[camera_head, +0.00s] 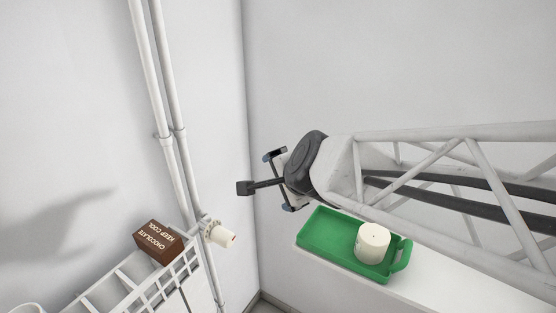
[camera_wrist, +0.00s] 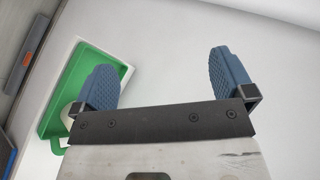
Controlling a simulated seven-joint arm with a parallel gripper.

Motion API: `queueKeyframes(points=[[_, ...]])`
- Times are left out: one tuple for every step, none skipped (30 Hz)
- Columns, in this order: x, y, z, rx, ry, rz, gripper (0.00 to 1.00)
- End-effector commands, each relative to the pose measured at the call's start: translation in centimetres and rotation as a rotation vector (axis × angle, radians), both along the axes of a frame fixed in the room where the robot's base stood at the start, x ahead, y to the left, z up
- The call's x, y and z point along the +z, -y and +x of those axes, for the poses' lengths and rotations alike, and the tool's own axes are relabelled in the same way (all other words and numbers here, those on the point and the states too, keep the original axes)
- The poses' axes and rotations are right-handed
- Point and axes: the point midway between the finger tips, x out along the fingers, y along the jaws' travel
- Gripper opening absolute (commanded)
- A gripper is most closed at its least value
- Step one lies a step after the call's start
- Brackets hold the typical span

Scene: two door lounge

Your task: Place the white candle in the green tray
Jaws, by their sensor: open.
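The white candle (camera_head: 372,241) stands in the green tray (camera_head: 323,236), toward its right end near the handle. The tray lies on a white ledge at the right. My gripper (camera_head: 274,180) is open and empty, above and to the left of the tray, apart from the candle. In the wrist view my gripper's two blue fingers (camera_wrist: 166,84) are wide apart with nothing between them. The green tray (camera_wrist: 88,62) shows behind the left finger, and only a sliver of the candle (camera_wrist: 76,108) shows beside that finger.
A brown chocolate box (camera_head: 158,242) sits on a white slatted rack (camera_head: 124,285) at the lower left. White pipes (camera_head: 168,130) run up the left wall, with a whitish cylindrical fitting (camera_head: 222,235) beside them. The white ledge (camera_head: 455,290) is bare right of the tray.

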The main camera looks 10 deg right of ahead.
Motion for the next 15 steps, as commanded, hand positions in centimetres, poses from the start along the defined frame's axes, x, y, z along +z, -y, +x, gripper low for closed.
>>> queueKeyframes(points=[[-0.1,0.0,-1.2,0.096,-0.026,-0.083,1.0],[-0.2,0.0,-1.9,0.16,-0.044,-0.136,1.0],[-0.3,0.2,-2.9,0.244,-0.069,-0.208,1.0],[-0.5,0.3,-3.7,0.306,-0.089,-0.26,1.0],[-0.6,0.5,-4.5,0.367,-0.109,-0.311,1.0],[-0.8,0.8,-5.6,0.45,-0.139,-0.379,1.0],[-0.9,1.2,-6.4,0.509,-0.161,-0.428,1.0],[-1.0,1.5,-7.2,0.567,-0.183,-0.475,1.0],[-1.1,2.0,-8.2,0.641,-0.215,-0.535,1.0],[-1.2,2.3,-9.0,0.693,-0.238,-0.575,1.0],[-1.3,2.7,-9.7,0.743,-0.26,-0.613,1.0],[-1.3,3.2,-10.5,0.802,-0.29,-0.656,1.0],[-1.3,3.6,-11.1,0.842,-0.31,-0.687,1.0],[-1.3,4.0,-11.7,0.878,-0.328,-0.713,1.0],[-1.3,4.4,-12.3,0.92,-0.351,-0.741,1.0]])
